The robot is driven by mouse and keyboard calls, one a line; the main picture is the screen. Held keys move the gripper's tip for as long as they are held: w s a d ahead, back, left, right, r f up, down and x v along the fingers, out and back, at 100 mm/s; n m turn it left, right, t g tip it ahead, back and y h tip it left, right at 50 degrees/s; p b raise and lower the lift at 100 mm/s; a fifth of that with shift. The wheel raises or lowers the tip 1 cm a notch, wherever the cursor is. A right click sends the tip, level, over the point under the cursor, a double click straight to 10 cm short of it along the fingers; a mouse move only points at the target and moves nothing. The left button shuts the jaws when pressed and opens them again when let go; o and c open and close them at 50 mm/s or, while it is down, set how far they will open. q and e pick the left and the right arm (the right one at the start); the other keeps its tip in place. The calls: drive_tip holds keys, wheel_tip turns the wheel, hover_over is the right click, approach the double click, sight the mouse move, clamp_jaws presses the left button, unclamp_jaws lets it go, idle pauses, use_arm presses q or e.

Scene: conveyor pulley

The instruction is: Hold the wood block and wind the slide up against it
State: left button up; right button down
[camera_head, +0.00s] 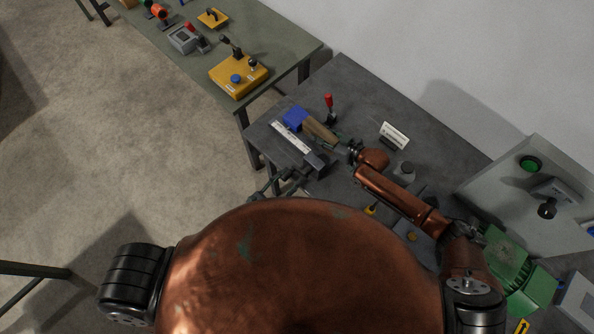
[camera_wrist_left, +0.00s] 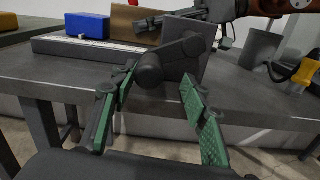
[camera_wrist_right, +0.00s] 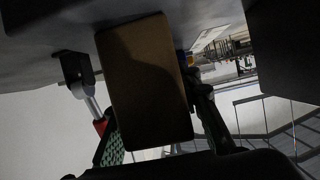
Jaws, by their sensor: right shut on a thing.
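The wood block (camera_head: 320,131) lies on the dark bench beside a blue block (camera_head: 295,118), which may be the slide. Both show in the left wrist view, the wood block (camera_wrist_left: 127,24) right of the blue one (camera_wrist_left: 85,25); whether they touch is unclear. My right gripper (camera_head: 343,148) is shut on the wood block, which fills the middle of the right wrist view (camera_wrist_right: 145,85). A dark crank (camera_wrist_left: 185,48) sits on an upright end plate (camera_wrist_left: 188,65). My left gripper (camera_wrist_left: 158,78) is open, its fingers either side of the crank's knob (camera_wrist_left: 150,69).
A red-handled clamp (camera_head: 329,106) and a white sign (camera_head: 394,135) stand behind. A grey control panel (camera_head: 530,190) is at right. A green table (camera_head: 285,45) with yellow boxes stands at upper left.

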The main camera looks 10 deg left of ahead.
use_arm(q)
drive_tip(key=shift+d+r, duration=0.1)
drive_tip(key=shift+r, duration=0.05)
drive_tip(key=v, duration=0.7)
idle(0.4)
drive_tip(key=shift+w, duration=0.1)
idle(1.3)
